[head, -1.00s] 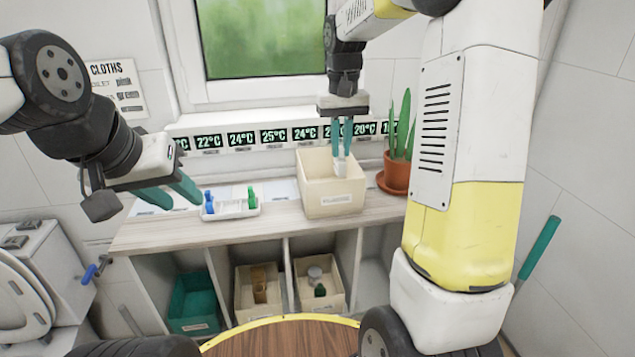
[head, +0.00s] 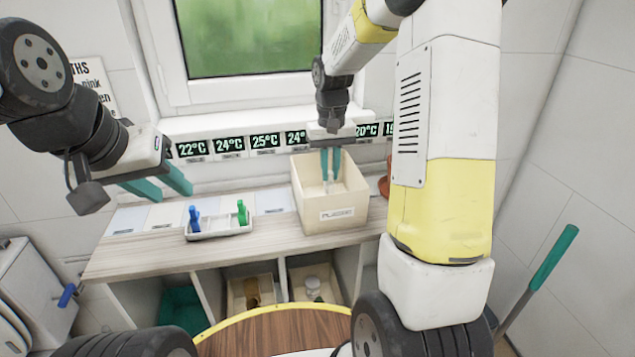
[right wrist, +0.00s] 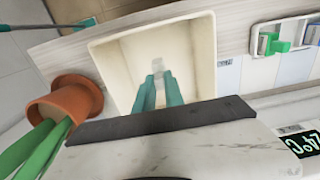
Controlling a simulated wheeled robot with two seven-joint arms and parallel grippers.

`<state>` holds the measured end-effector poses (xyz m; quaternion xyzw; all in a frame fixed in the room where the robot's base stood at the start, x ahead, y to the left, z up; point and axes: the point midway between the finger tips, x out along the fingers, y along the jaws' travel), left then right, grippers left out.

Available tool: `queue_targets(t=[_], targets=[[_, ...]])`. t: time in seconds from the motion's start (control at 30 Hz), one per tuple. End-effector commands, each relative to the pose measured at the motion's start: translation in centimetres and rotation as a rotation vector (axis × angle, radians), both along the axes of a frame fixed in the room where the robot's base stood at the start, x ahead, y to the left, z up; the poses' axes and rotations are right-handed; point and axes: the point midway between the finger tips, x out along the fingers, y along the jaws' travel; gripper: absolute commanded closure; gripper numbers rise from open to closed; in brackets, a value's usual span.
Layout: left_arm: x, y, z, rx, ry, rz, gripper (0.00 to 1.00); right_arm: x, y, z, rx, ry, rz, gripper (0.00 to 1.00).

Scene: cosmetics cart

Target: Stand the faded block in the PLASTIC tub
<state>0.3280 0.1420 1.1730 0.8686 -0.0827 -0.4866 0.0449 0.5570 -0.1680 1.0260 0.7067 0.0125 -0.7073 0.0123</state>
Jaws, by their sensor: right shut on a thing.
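The cream tub (head: 311,214) with a PLASTIC label stands on the counter below the window. Its inside also shows in the right wrist view (right wrist: 108,62). My right gripper (head: 332,179) points down into the tub, its teal fingers shut on the small pale block (head: 333,187). The block also shows between the fingertips in the right wrist view (right wrist: 158,66). I cannot tell whether the block touches the tub floor. My left gripper (head: 174,195) is open and empty, left of the tub above the counter.
A white tray (head: 222,228) with blue and green pegs sits left of the tub. A potted plant (head: 384,186) stands right of it, mostly hidden by my right arm. In the right wrist view the terracotta pot (right wrist: 75,98) is close beside the tub. Bins stand under the counter.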

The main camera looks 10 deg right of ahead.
Motion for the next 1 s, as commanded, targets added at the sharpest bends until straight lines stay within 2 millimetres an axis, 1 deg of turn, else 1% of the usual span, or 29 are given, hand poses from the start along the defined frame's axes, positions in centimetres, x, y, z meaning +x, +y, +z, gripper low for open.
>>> queue_targets(t=[0.03, 0.1, 0.27, 0.5, 0.87, 0.9, 0.97, 1.0], targets=[[0.0, 0.0, 0.0, 0.000, 0.000, 0.000, 0.64, 0.0, 0.0, -1.0, 0.000, 0.003, 0.000, 1.00], [0.0, 0.0, 0.0, 0.000, 0.000, 0.000, 0.64, 0.0, 0.0, -1.8, 0.000, 0.001, 0.000, 1.00], [0.0, 0.0, 0.0, 0.000, 0.000, 0.000, 0.64, 0.0, 0.0, -2.9, 0.000, 0.000, 0.000, 1.00], [0.0, 0.0, 0.0, 0.000, 0.000, 0.000, 0.64, 0.0, 0.0, -6.0, 0.000, 0.002, 0.000, 1.00], [0.0, 0.0, 0.0, 0.000, 0.000, 0.000, 0.64, 0.0, 0.0, -6.4, 0.000, -0.001, 0.000, 1.00], [0.0, 0.0, 0.0, 0.000, 0.000, 0.000, 0.64, 0.0, 0.0, -6.4, 0.000, -0.002, 0.000, 0.81], [0.0, 0.0, 0.0, 0.000, 0.000, 0.000, 0.64, 0.0, 0.0, -6.4, 0.000, -0.002, 0.000, 0.69], [0.0, 0.0, 0.0, 0.000, 0.000, 0.000, 0.64, 0.0, 0.0, -6.4, 0.000, -0.001, 0.000, 0.65]])
